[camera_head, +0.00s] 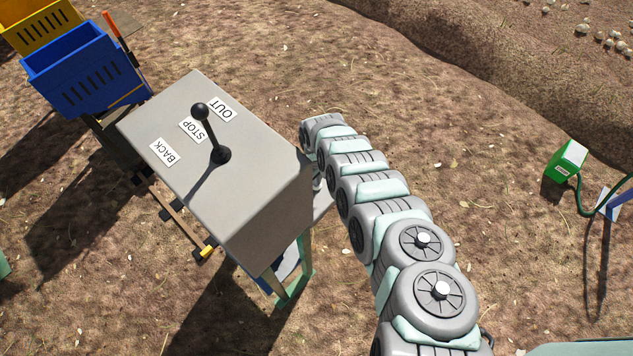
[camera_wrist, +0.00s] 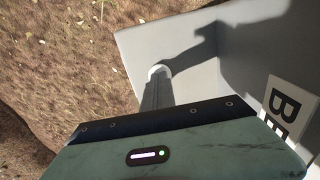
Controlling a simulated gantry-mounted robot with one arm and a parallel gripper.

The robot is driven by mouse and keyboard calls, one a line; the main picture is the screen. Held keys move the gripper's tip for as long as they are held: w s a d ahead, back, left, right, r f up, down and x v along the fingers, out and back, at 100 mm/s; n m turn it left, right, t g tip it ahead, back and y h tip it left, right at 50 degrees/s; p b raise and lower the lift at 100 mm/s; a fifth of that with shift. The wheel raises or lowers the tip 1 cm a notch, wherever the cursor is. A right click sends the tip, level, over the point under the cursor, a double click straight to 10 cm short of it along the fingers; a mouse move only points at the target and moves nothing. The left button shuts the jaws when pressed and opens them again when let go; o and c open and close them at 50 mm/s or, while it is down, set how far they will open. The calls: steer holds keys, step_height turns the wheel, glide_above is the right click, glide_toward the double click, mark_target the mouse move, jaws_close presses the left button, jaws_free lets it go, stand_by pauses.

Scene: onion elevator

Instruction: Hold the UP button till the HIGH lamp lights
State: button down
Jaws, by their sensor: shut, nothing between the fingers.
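A grey control box (camera_head: 225,165) stands left of my arm in the head view. No UP button or HIGH lamp can be made out in either view. My gripper (camera_wrist: 157,82) shows in the wrist view, its shut fingers in front of a pale grey panel (camera_wrist: 195,75). A small whitish round shape shows at the fingertips; I cannot tell whether it is a button or whether the fingers touch it. In the head view my gripper is hidden behind the arm and the box's right side.
A black-knobbed lever (camera_head: 208,130) stands on the box top beside OUT, STOP and BACK labels. A label (camera_wrist: 285,108) starting "BE" is partly visible. Blue (camera_head: 75,70) and yellow (camera_head: 35,25) crates lie upper left. A green box (camera_head: 566,160) stands right on open soil.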

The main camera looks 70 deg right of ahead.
step_height(320, 180, up, 7)
steer(key=p, duration=0.7)
stand_by(0.8)
